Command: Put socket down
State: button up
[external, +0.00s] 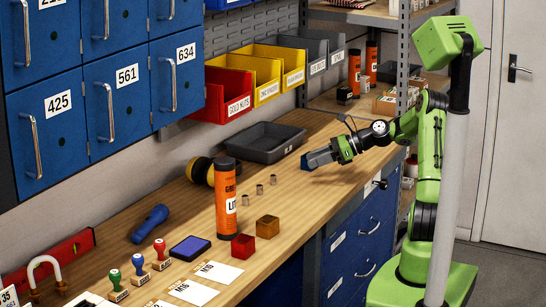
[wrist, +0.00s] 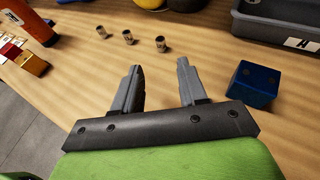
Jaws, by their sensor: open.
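Three small metal sockets stand upright in a slanting row on the wooden bench; in the external view they are the near socket (external: 245,200), the middle socket (external: 259,189) and the far socket (external: 273,179). The wrist view shows them beyond my fingertips: one left (wrist: 101,32), one in the middle (wrist: 127,37) and one right (wrist: 160,44). My gripper (external: 308,160) is low over the bench, to the right of the row. Its fingers (wrist: 158,66) are open with nothing between them. The right socket lies ahead of the gap, apart from the fingers.
A blue cube (wrist: 254,85) sits just right of my fingers. A grey tray (external: 262,145) stands behind the sockets. An orange canister (external: 226,205), a red cube (external: 243,249) and an amber cube (external: 267,227) stand nearer the camera. Bench around the sockets is clear.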

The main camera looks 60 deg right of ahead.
jog(key=a+n+g, duration=0.1)
jog(key=a+n, duration=0.1)
jog(key=a, duration=0.1)
jog(key=a+n+g, duration=0.1)
jog(key=a+n, duration=0.1)
jog(key=a, duration=0.1)
jog(key=s+a+n+g+h, duration=0.1)
jog(key=a+n+g, duration=0.1)
jog(key=a+n, duration=0.1)
jog(key=shift+r, duration=0.1)
jog(key=s+a+r+n+g+h, duration=0.2)
jog(key=s+a+n+h, duration=0.1)
jog(key=s+a+n, duration=0.45)
jog(key=s+a+r+n+h, duration=0.1)
jog(key=s+n, duration=0.6)
jog(key=s, duration=0.1)
jog(key=s+a+r+n+h, duration=0.1)
jog(key=s+a+n, duration=0.1)
jog(key=s+n, duration=0.6)
jog(key=shift+s+a+r+h, duration=0.2)
jog(key=shift+s+r+h, duration=0.15)
jog(key=shift+s, duration=0.25)
notch_tip(320, 180, up, 7)
jog(key=p, duration=0.7)
jog(key=shift+r, duration=0.15)
jog(key=shift+n, duration=0.25)
dwell(2.6)
